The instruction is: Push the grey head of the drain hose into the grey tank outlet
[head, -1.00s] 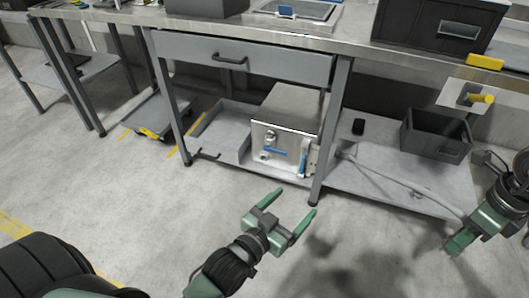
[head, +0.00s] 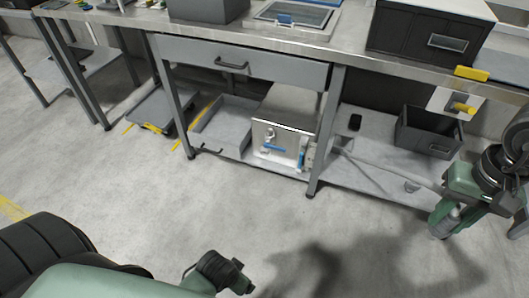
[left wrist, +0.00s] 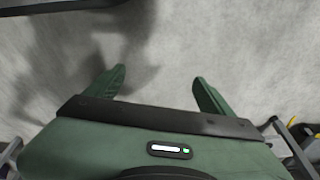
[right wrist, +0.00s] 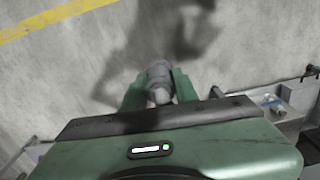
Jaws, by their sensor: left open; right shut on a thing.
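The metal tank (head: 284,142) stands on the low shelf under the bench, its front facing the room. Small round fittings and blue handles are on that front; which fitting is the grey outlet I cannot tell. My right gripper (head: 446,217) is at the right, in front of the shelf and well apart from the tank. It is shut on the grey hose head (right wrist: 158,76), which sticks out between its fingers in the right wrist view. The grey drain hose (head: 378,172) runs across the shelf towards the right. My left gripper (left wrist: 158,78) is open and empty over bare floor.
A dark open bin (head: 428,132) and a small black object (head: 355,122) are on the right of the shelf. A bench leg (head: 325,140) stands just right of the tank. A grey tray (head: 222,128) lies left of it. The floor in front is clear.

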